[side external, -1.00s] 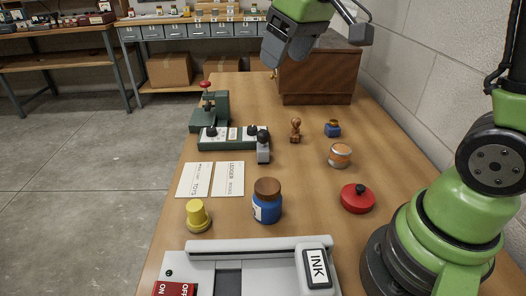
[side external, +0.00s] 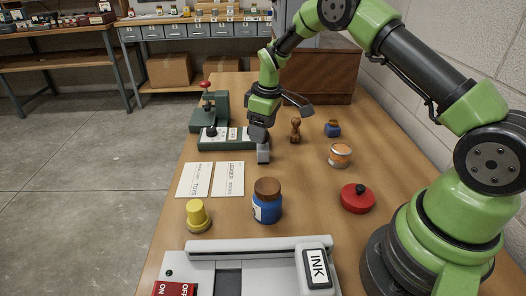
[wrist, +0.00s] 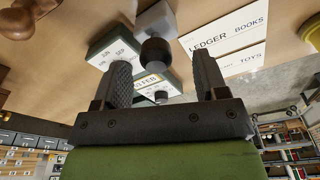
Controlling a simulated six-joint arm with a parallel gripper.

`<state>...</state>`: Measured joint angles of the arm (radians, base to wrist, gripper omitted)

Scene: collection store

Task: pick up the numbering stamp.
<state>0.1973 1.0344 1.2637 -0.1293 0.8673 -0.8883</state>
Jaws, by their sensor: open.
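A small grey block with a dark round knob, which looks like the numbering stamp (side external: 263,154), stands upright at the near right end of a green date box. In the side view its knob is hidden behind my gripper (side external: 258,134). In the wrist view the stamp's grey body (wrist: 155,18) and dark knob show between and beyond the fingertips. My gripper (wrist: 160,62) is open, its fingers to either side of the knob in that view. I cannot tell whether they touch it.
The green date box (side external: 222,143) lies beside the stamp. A wooden hand stamp (side external: 295,131) and a small blue item (side external: 332,129) stand to the right.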

